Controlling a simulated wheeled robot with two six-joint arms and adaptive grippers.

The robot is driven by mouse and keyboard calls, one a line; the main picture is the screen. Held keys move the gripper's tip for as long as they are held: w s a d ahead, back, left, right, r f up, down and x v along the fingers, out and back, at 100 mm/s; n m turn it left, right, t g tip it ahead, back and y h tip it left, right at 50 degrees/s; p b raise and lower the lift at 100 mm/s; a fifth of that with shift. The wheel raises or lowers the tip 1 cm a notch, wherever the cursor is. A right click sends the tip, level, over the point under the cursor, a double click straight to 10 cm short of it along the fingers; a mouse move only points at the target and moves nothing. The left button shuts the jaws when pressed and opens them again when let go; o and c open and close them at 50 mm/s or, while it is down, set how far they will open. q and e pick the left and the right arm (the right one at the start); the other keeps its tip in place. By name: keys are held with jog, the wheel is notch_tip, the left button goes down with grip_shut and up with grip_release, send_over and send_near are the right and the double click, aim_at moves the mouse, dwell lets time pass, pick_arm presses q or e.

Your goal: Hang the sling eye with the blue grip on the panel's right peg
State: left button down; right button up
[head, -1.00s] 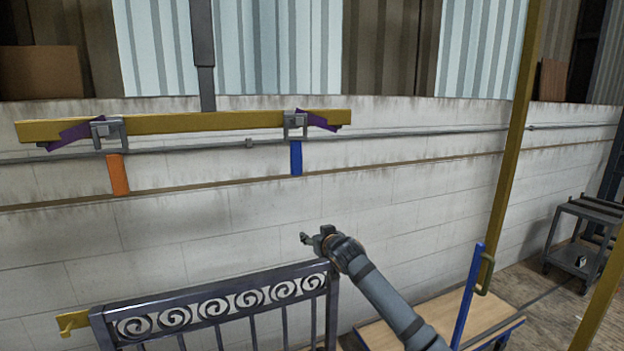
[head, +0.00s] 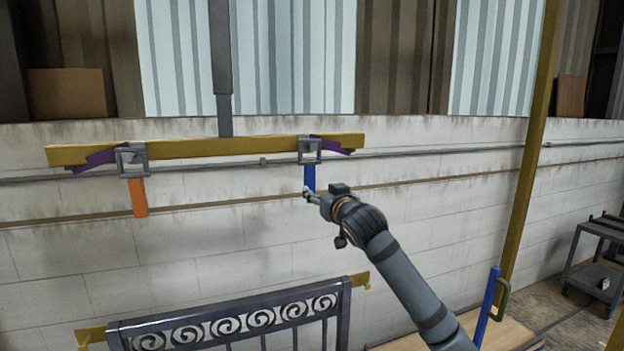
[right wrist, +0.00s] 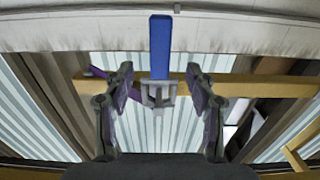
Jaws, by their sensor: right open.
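The sling eye (head: 310,151) is a grey square frame hanging by a purple sling from the right end of the yellow beam (head: 215,147). Its blue grip (head: 309,177) points down. My right gripper (head: 308,193) is open at the grip's lower end in the head view. In the right wrist view the blue grip (right wrist: 160,45) shows between the spread fingers, with clear gaps on both sides. The scroll panel (head: 230,325) stands below, with a yellow right peg (head: 361,281) at its upper right corner. My left gripper is out of view.
A second grey eye (head: 132,160) with an orange grip (head: 138,197) hangs at the beam's left end. A yellow left peg (head: 90,337) is at the panel's other corner. A yellow post (head: 530,160) and a cart (head: 597,270) stand to the right.

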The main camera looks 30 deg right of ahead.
aim_at(311, 178)
jog(key=p+x, duration=0.4)
jog(key=x, duration=0.2)
jog(key=shift+w+r, duration=0.15)
jog(key=shift+w, duration=0.1)
jog(key=shift+p+x, duration=0.65)
jog(key=shift+x, duration=0.35)
grip_shut()
dwell(0.9)
jog(key=shift+r+p, duration=0.7)
jog(key=shift+p, duration=0.1)
jog(key=shift+s, duration=0.1)
